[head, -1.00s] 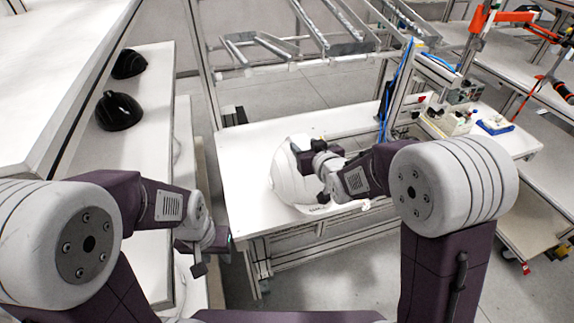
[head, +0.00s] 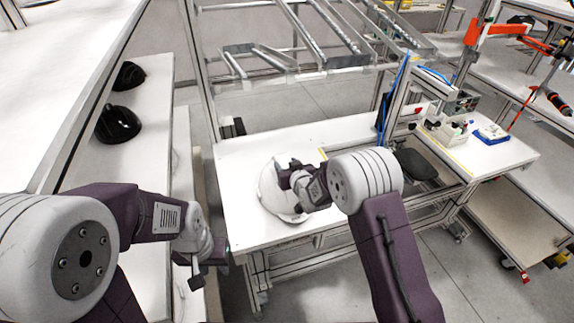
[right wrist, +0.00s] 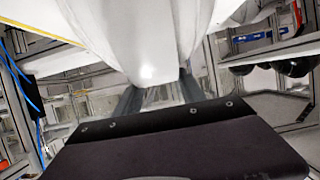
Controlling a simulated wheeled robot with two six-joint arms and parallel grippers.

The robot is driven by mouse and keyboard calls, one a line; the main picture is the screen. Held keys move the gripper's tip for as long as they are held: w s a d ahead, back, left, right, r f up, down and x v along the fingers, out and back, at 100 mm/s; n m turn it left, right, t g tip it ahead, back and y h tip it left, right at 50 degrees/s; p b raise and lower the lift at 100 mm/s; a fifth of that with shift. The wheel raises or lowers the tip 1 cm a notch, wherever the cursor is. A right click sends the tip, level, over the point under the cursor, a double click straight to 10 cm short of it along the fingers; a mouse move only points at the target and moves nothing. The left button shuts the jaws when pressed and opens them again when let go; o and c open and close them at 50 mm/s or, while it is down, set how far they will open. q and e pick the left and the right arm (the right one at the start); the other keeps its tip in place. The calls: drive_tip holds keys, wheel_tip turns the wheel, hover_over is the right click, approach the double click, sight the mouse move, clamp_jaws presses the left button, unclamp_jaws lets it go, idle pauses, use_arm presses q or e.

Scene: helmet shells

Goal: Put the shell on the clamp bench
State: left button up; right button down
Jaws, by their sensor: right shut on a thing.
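A white helmet shell (head: 271,196) is at the white bench (head: 243,160) in the middle of the head view, near its front edge. My right gripper (head: 287,179) is shut on the shell from its right side. In the right wrist view the shell (right wrist: 140,45) fills the top middle, with its lower end between the two grey fingers (right wrist: 158,95). I cannot tell whether the shell touches the bench top. My left gripper (head: 207,272) hangs at lower left, away from the shell, and its opening is unclear.
Two black helmet shells (head: 118,123) lie on the left shelf (head: 150,64). A metal rack (head: 300,62) rises behind the bench. Small bins (head: 447,128) and a blue tray (head: 491,134) stand to the right. Bench top left of the shell is clear.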

drive_tip(key=shift+s, duration=0.1)
drive_tip(key=shift+f, duration=0.1)
drive_tip(key=c, duration=0.7)
unclamp_jaws()
drive_tip(key=shift+r, duration=0.3)
drive_tip(key=b+v, duration=0.1)
drive_tip(key=v, duration=1.1)
drive_tip(key=shift+b, duration=0.3)
